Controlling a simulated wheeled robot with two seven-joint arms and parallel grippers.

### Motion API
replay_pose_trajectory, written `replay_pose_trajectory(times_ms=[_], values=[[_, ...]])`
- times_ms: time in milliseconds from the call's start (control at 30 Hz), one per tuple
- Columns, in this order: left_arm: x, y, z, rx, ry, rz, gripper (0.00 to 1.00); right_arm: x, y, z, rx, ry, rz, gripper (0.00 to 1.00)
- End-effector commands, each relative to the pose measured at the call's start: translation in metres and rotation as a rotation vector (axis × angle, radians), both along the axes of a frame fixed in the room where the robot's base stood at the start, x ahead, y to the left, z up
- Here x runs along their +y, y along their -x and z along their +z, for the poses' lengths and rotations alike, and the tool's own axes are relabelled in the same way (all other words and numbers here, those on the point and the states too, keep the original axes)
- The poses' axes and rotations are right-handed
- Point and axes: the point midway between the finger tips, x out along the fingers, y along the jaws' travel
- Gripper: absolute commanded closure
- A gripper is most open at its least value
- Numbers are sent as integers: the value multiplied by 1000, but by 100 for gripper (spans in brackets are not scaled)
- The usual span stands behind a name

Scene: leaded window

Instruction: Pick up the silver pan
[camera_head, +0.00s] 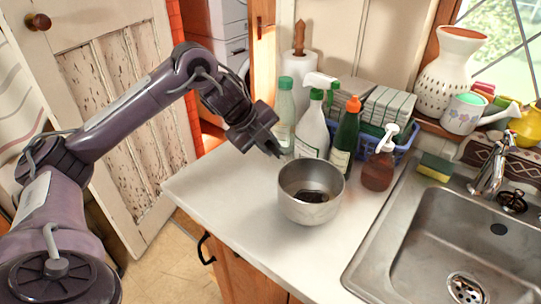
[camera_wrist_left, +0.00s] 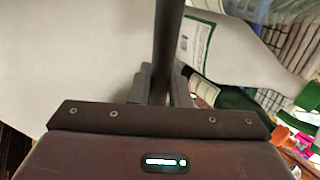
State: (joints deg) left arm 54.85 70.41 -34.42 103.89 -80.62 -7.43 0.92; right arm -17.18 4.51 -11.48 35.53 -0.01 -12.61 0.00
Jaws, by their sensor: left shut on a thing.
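The silver pan (camera_head: 311,193), a round metal pot with a dark patch inside its bottom, shows at the right front part of the white counter in the head view. My left gripper (camera_head: 273,148) is just beyond its rim, up and to the left. In the left wrist view, a dark bar, which looks like the pan's handle (camera_wrist_left: 168,40), runs between the fingers of my left gripper (camera_wrist_left: 160,88), which are shut on it. The fingers hide most of the handle in the head view. I cannot tell whether the pan touches the counter. My right gripper is not in view.
Several bottles stand behind the pan: a pale green one (camera_head: 284,110), a white spray bottle (camera_head: 312,130), a dark green one (camera_head: 345,138) and a brown pump bottle (camera_head: 379,170). A metal sink (camera_head: 400,225) is at the right. The counter (camera_head: 225,195) is clear at left.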

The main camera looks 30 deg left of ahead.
Motion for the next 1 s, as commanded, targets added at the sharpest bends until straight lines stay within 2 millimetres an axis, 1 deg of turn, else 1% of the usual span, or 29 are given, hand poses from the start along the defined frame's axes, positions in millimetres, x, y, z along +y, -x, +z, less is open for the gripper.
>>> replay_pose_trajectory(times_ms=[33,67,100,167,200,300,400,500,633,767,1000], values=[[-1,-2,19,-13,5,0,100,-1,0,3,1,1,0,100],[-1,-2,29,-13,5,-1,100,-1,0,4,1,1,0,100],[0,-2,48,-10,1,1,100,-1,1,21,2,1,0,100],[1,-1,67,-11,1,4,100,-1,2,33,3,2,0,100],[1,-1,80,-11,1,1,100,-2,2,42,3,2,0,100],[0,-1,107,-9,1,2,100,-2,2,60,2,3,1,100],[0,-1,129,-8,1,2,100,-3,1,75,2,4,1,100],[0,-1,145,-7,2,1,100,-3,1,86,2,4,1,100],[0,-1,157,-5,2,1,100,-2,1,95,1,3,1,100],[0,-1,162,-3,2,1,100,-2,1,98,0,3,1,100],[0,-1,162,-2,3,1,100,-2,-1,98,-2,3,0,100]])
